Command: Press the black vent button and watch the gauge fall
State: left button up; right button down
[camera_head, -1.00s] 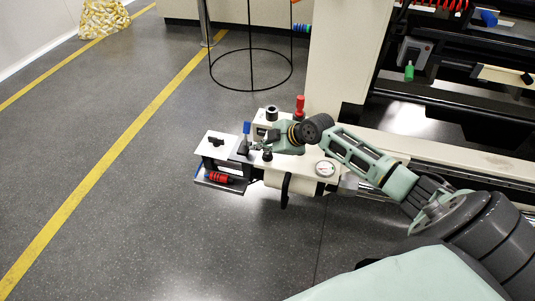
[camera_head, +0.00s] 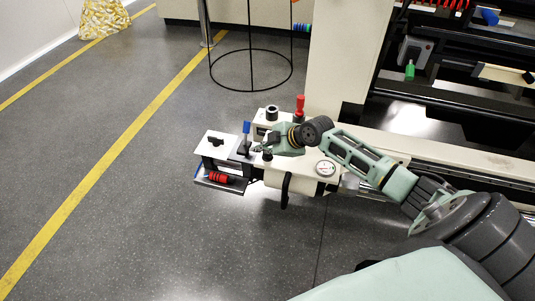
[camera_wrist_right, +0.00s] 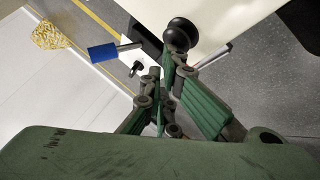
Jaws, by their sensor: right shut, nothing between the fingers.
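A round black knob (camera_head: 267,155), which looks like the vent button, stands on the white bench unit beside my right gripper (camera_head: 257,148). In the right wrist view the black knob (camera_wrist_right: 180,34) is just beyond the fingertips (camera_wrist_right: 172,62). I cannot tell whether they touch. The right gripper is shut with nothing between its fingers. The round white gauge (camera_head: 326,169) is on the unit's right part, and its needle is too small to read. My left gripper is not in view.
A blue-handled lever (camera_head: 246,128) is left of the gripper. A red-handled lever (camera_head: 300,104) and a black-capped post (camera_head: 272,113) stand behind it. A red cylinder (camera_head: 219,177) lies on the lower shelf. Open floor (camera_head: 150,230) is to the left.

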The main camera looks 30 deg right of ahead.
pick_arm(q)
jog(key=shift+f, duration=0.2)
pick_arm(e)
jog(key=shift+f, duration=0.25)
dwell(0.3)
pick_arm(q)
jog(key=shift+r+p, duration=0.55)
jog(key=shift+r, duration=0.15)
pick_arm(e)
jog(key=shift+r, duration=0.8)
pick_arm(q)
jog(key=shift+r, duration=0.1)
pick_arm(e)
jog(key=shift+r, duration=0.15)
